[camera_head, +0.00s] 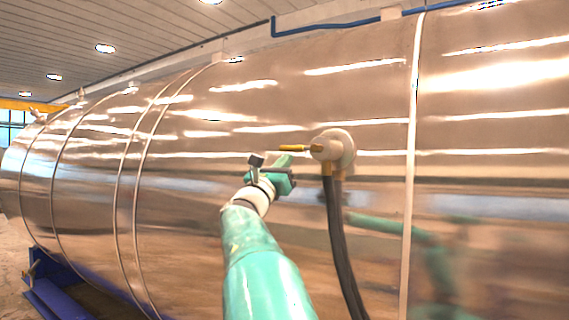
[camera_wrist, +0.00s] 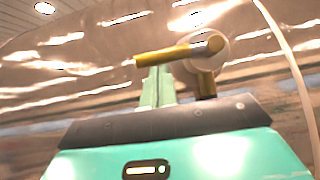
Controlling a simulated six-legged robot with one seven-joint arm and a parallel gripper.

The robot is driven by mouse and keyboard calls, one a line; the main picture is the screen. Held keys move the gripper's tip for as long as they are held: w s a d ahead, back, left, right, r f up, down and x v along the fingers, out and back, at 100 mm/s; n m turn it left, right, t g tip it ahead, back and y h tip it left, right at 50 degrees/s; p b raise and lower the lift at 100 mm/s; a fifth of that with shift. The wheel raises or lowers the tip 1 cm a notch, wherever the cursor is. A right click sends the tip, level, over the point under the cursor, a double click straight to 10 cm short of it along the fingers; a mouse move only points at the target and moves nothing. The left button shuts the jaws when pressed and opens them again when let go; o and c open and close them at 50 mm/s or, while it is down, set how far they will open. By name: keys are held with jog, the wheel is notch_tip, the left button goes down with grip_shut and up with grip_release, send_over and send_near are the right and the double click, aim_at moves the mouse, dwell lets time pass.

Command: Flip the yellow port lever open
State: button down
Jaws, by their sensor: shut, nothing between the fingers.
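The yellow port lever (camera_head: 295,148) juts left from a round pale port (camera_head: 336,148) on the side of the metal chamber. It lies nearly level. In the wrist view the lever (camera_wrist: 165,55) runs left from its pivot at the port (camera_wrist: 200,62). My gripper (camera_head: 284,163) is just below the lever's left part in the head view. In the wrist view the fingers of my gripper (camera_wrist: 158,86) are together, with the tips at or just under the lever. I cannot tell whether they touch it. The fingers are shut with nothing between them.
Dark hoses (camera_head: 343,240) hang from brass fittings under the port, to the right of my gripper. The curved chamber wall (camera_head: 375,100) is close behind it. A blue pipe (camera_head: 330,27) runs along the top. The wall left of my arm is mostly clear.

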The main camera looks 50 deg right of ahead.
jog(key=shift+w, duration=0.1)
jog(key=shift+r+m+g, duration=0.2)
jog(key=shift+m+g, duration=0.7)
jog(key=shift+m, duration=0.2)
